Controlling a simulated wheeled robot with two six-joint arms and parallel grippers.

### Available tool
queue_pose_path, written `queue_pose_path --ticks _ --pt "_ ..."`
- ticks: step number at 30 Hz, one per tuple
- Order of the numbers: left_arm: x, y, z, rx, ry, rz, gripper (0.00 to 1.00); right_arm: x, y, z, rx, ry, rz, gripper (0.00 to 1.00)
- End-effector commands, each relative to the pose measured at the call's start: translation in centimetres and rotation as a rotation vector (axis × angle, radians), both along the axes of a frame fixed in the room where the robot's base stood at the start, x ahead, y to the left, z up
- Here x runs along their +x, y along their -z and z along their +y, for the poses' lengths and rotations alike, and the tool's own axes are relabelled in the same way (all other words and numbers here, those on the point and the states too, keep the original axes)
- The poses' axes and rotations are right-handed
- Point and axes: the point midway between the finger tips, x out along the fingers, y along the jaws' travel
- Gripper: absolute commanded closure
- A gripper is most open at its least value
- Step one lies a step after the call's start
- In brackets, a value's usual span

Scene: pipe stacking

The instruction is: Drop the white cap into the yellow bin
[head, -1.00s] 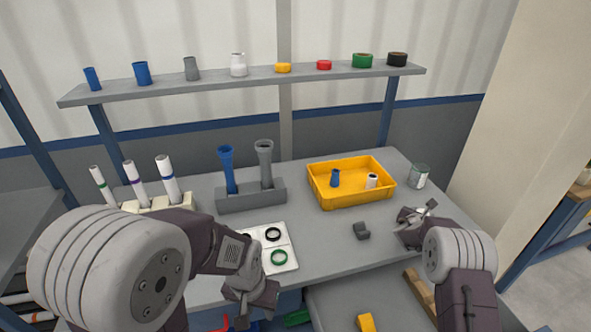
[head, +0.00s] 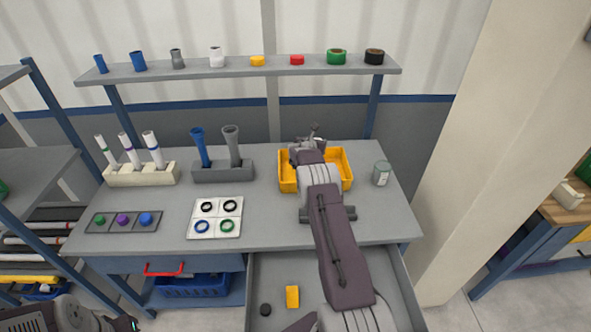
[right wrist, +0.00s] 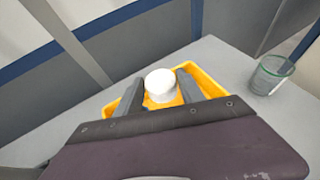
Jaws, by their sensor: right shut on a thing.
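The white cap (right wrist: 160,85) sits between the two fingers of my right gripper (head: 314,131) in the right wrist view. The gripper is shut on it. The yellow bin (head: 287,178) stands on the right part of the workbench, with my right arm reaching across it from the front. In the right wrist view the bin (right wrist: 207,82) shows behind and below the cap and fingers, so the cap appears held over it. My right arm hides most of the bin's inside in the head view, and the cap cannot be made out there.
A white tray of rings (head: 215,217) lies in front. Below, an open drawer holds a yellow block (head: 292,296). A shelf (head: 235,70) spans behind.

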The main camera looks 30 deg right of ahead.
Motion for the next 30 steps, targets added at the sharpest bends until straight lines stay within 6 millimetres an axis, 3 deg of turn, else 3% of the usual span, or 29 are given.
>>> queue_pose_path --ticks 5,16,25,26,28,30 --pt "0.0 0.7 0.0 0.000 0.000 0.000 0.64 0.0 0.9 0.1 0.000 0.000 0.001 0.92" --pt "0.0 4.2 0.0 0.000 0.000 0.000 0.64 0.0 5.8 0.1 0.000 -0.001 0.000 0.92" --pt "0.0 4.2 0.0 0.000 0.000 0.000 0.64 0.0 6.0 0.1 0.000 -0.002 -0.001 0.92" --pt "0.0 4.2 0.0 0.000 0.000 0.000 0.64 0.0 6.0 0.1 0.000 -0.002 -0.001 0.49" --pt "0.0 4.2 0.0 0.000 0.000 0.000 0.64 0.0 6.0 0.1 -0.001 -0.001 -0.001 0.30" --pt "0.0 4.2 0.0 0.000 0.000 0.000 0.64 0.0 6.0 0.1 0.000 -0.002 -0.001 0.29"
